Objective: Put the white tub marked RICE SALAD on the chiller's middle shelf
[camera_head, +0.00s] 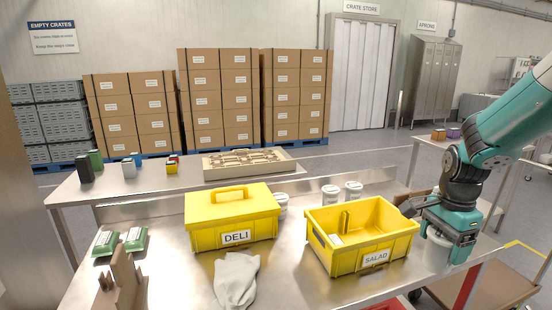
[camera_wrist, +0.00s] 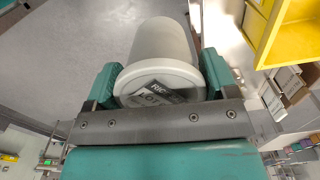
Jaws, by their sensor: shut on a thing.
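My gripper (camera_head: 452,222) is shut on a white tub (camera_head: 437,254) at the right end of the steel table. In the wrist view the tub (camera_wrist: 162,42) sits between the two teal fingers. Its dark label is tilted and partly covered by the gripper; the letters "RIC" show at its top. In the head view the gripper hides the tub's upper part, and I cannot tell whether its base touches the table. The chiller and its shelves are not in view.
An open yellow SALAD crate (camera_head: 318,238) stands just left of my gripper. A lidded yellow DELI box (camera_head: 205,210), a grey cloth (camera_head: 237,280) and green packs (camera_head: 135,239) lie further left. Other white tubs (camera_head: 353,190) stand behind the crates. A side table (camera_head: 440,148) is beyond.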

